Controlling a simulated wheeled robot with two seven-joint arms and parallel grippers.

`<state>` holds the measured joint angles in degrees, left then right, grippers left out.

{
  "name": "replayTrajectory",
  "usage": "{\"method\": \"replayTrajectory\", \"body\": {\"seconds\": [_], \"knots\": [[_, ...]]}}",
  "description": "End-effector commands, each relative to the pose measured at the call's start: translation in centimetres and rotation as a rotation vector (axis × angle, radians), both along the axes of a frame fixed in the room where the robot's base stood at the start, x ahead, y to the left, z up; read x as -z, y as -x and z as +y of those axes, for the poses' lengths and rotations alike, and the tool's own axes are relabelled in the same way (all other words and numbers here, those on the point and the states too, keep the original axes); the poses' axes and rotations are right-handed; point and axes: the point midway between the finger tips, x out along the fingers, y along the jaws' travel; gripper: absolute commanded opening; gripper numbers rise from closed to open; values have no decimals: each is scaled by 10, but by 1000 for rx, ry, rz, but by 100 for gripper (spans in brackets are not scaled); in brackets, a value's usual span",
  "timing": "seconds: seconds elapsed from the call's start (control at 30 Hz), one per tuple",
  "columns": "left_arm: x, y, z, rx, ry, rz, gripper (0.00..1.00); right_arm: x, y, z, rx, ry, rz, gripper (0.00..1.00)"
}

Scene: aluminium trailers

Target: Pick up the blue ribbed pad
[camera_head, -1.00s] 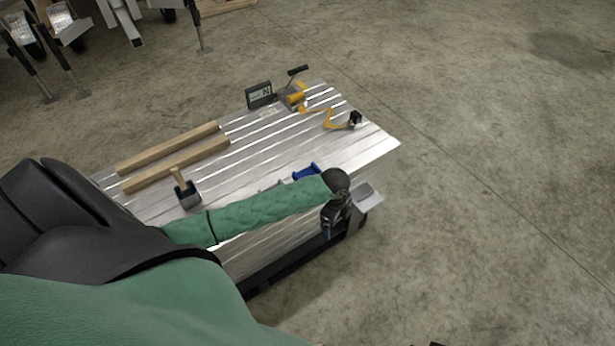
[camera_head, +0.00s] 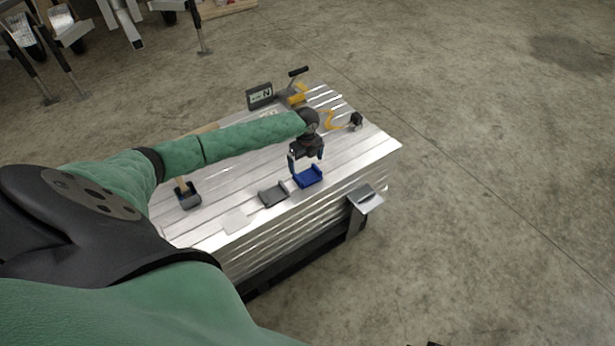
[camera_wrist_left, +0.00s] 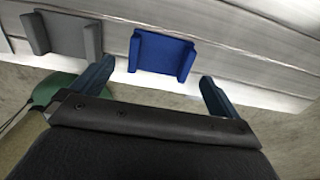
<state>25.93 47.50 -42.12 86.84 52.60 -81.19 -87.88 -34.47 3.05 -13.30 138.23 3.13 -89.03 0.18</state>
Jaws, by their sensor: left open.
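The blue ribbed pad (camera_head: 308,177) lies on the silvery ribbed table near its front edge, with raised ends on two sides. In the left wrist view the blue pad (camera_wrist_left: 162,53) shows ahead of my fingertips, between their lines. My left gripper (camera_head: 306,161) is open and empty, just above and behind the pad in the head view. In the left wrist view my left gripper (camera_wrist_left: 155,82) has its fingers spread wider than the pad, with no visible contact. My right gripper is not in view.
A similar grey pad (camera_head: 273,194) lies just left of the blue one. A wooden-handled brush (camera_head: 187,194), a small display (camera_head: 259,95), yellow tools (camera_head: 297,94) and a black block (camera_head: 356,120) are also on the table (camera_head: 350,160). A metal bracket (camera_head: 365,198) juts from the front edge.

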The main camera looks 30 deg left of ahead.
Motion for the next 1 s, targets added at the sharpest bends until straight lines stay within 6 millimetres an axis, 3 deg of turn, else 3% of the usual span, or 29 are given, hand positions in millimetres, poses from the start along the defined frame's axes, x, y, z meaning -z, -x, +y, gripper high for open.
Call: {"method": "replayTrajectory", "body": {"seconds": [0.4, 0.7, 0.87, 1.0], "knots": [[47, 1, -7, -1, 1, 1, 100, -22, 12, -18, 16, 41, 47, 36], [51, 0, -7, 0, 0, -1, 100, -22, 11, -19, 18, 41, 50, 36], [51, 0, -7, 0, 0, -1, 69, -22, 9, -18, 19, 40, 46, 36], [50, 0, -7, 0, 0, -1, 67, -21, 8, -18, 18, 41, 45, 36]]}}
